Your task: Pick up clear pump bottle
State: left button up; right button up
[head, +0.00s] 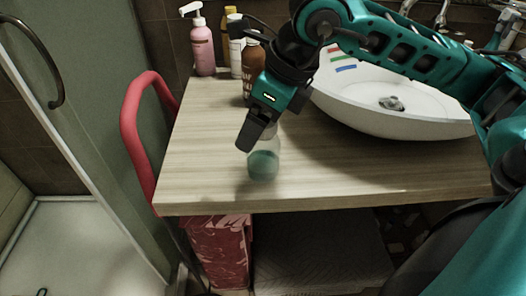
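The clear pump bottle (263,165) stands near the front edge of the wooden counter, with blue-green liquid inside. The arm coming in from the right carries my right gripper (251,140), which points down over the top of the bottle. The gripper hides the bottle's neck and pump. Only one dark finger shows clearly, so I cannot tell whether the fingers are open or closed around the bottle. My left gripper is not in view.
A pink pump bottle (203,47), a white bottle (236,58) and a brown bottle (253,68) stand at the counter's back left. A white basin (400,120) fills the right. A red rail (130,125) stands left of the counter (200,165), whose front left is clear.

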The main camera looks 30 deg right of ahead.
jog(key=c, duration=1.5)
